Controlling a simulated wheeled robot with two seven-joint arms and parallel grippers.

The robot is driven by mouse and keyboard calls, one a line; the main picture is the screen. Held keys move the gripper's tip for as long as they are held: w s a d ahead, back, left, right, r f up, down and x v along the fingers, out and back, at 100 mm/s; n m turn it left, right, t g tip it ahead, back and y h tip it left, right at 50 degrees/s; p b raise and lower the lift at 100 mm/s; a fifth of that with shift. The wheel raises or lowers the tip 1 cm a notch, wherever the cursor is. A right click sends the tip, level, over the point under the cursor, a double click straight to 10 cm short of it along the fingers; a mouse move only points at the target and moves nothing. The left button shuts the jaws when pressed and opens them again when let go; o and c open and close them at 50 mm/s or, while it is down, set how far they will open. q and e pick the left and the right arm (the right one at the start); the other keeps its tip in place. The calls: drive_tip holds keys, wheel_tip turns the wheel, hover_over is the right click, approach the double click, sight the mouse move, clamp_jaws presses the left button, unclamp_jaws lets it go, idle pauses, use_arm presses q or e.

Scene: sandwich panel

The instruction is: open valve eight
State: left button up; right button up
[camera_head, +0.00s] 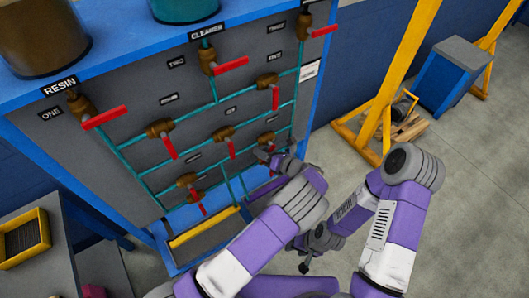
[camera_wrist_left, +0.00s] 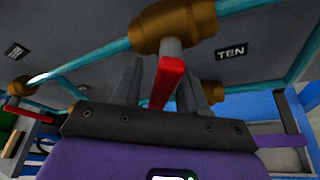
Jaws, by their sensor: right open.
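The grey panel (camera_head: 110,155) carries several brown valves with red handles on teal pipes. I cannot read a plate saying EIGHT in the head view. My left gripper (camera_head: 268,152) is at the lower right of the panel, by a brown valve (camera_head: 266,138). In the left wrist view this valve (camera_wrist_left: 172,25) has a red handle (camera_wrist_left: 167,82) standing between the two grey fingers of the left gripper (camera_wrist_left: 162,85), which are apart. A plate reading TEN (camera_wrist_left: 231,52) is to its right. My right gripper (camera_head: 305,264) is open and empty, below and right of the panel.
Resin (camera_head: 40,40) and cleaner (camera_head: 185,8) tanks stand on the panel's blue top. A yellow-edged tray (camera_head: 205,228) is at the panel's foot. A side table holds a yellow bin (camera_head: 25,238). A yellow frame (camera_head: 405,70) and open floor (camera_head: 480,180) are at the right.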

use_arm(q)
drive_tip(key=v, duration=0.7)
drive_tip(key=shift+s+d, duration=0.15)
drive_tip(key=shift+d, duration=0.1)
drive_tip(key=shift+r, duration=0.1)
